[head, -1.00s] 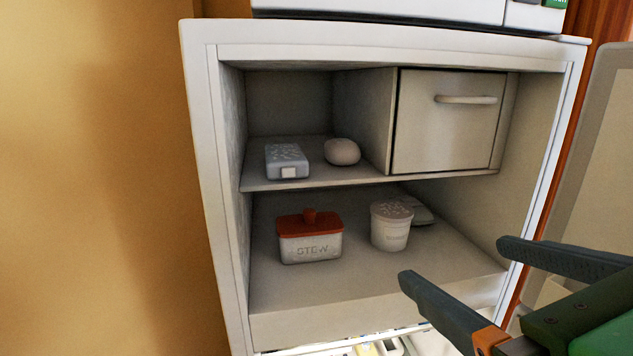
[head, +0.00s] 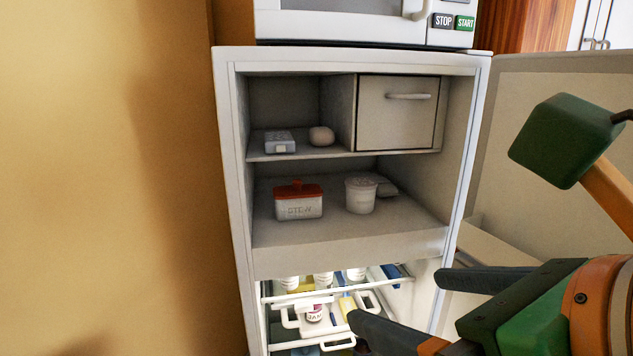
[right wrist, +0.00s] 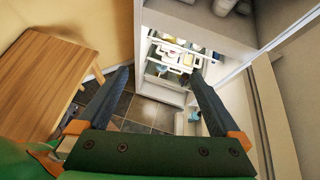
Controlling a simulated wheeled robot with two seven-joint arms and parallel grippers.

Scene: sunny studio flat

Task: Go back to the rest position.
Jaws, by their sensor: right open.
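My right gripper (head: 395,300) is open and empty. In the head view it is at the lower right, in front of the open fridge (head: 350,262). Its dark fingers also show wide apart in the right wrist view (right wrist: 160,88), with floor and the fridge's lower part beyond them. My left gripper is not in view.
The fridge's upper part holds a stew box with a red lid (head: 298,203), a white tub (head: 361,195), a blue-grey box (head: 280,142) and a round pale item (head: 321,136). The open door (head: 530,85) stands right. A wooden table (right wrist: 45,80) is at left in the wrist view.

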